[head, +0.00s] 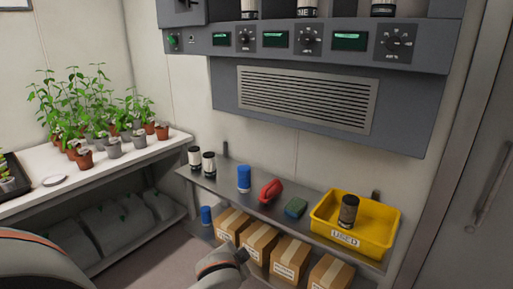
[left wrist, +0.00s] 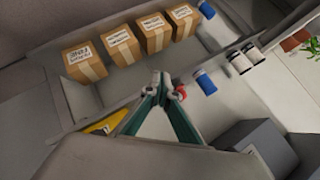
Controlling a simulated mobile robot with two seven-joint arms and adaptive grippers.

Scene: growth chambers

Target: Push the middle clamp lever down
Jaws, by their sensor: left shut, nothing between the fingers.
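No clamp lever can be made out for certain in either view. The grey control panel (head: 300,38) on the wall has black knobs and green displays, and its upper part is cut off by the head view's top edge. My left gripper (left wrist: 162,79) is shut and empty in the left wrist view, its two fingertips together. In the head view, a grey arm part of mine with a dark tip shows low in front of the shelf, well below the panel. My right gripper is in neither view.
A metal shelf (head: 221,186) carries cans, a blue can (head: 244,178), a red object (head: 270,190), a green sponge-like block (head: 295,208) and a yellow bin (head: 378,243). Cardboard boxes (head: 260,241) stand below. Potted plants (head: 115,149) stand on the left bench (head: 110,172).

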